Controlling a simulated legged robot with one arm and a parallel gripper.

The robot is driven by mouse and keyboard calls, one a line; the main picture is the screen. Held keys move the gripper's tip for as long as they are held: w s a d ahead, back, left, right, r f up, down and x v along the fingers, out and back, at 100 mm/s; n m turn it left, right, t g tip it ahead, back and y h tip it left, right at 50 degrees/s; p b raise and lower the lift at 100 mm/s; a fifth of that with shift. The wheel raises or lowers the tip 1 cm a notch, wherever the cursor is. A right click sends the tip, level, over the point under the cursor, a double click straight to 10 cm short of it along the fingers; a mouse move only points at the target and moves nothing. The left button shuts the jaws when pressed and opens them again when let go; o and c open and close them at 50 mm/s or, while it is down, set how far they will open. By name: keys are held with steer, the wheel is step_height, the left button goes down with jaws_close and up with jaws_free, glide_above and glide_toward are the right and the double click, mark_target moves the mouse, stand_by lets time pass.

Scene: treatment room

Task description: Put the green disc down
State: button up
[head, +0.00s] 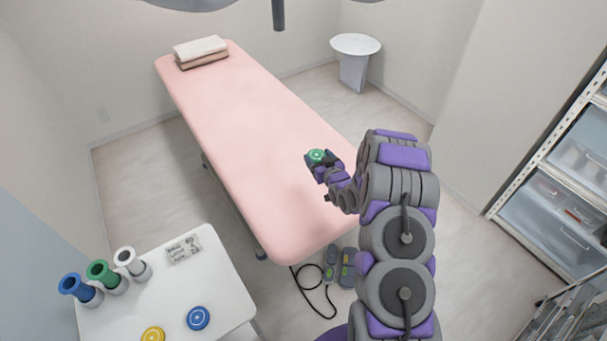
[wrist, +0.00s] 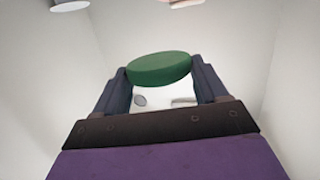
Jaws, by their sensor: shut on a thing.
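The green disc (head: 317,156) is in my gripper (head: 319,164), which shows over the right side of the pink treatment bed (head: 240,130) in the head view. In the wrist view the green disc (wrist: 159,68) sits between the two dark fingers of my gripper (wrist: 160,80), near their tips. The gripper is shut on it. The disc appears held clear of the bed, but the exact height is hard to tell.
Folded towels (head: 201,50) lie at the bed's far end. Shelves (head: 560,190) are right.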

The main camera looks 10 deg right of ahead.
steer(key=s+d+f, duration=0.2)
steer(key=s+f, duration=0.4)
steer(key=f, duration=0.5)
steer(key=p, duration=0.1)
glide_above(328, 234)
steer(key=shift+n+y, duration=0.4)
step_height(328, 234, down, 8)
steer(key=shift+s+f, duration=0.1)
steer(key=shift+f, duration=0.05)
steer(key=w+d+b, duration=0.1)
steer(key=w+d, duration=0.2)
steer(key=w, duration=0.1)
steer(key=w+d+f+b, duration=0.1)
steer(key=w+d, duration=0.2)
steer(key=w, duration=0.1)
steer(key=w+d+b, duration=0.1)
steer(key=w+d, duration=0.2)
steer(key=w, duration=0.1)
steer(key=shift+w+d+f, duration=0.1)
steer(key=shift+w+f, duration=0.25)
steer(key=shift+w, duration=0.05)
steer(key=shift+f+b, duration=0.6)
steer(key=shift+f, duration=1.2)
steer(key=shift+r, duration=0.1)
steer(key=o, duration=1.1)
steer(key=shift+c, duration=0.2)
steer(key=shift+s, duration=0.1)
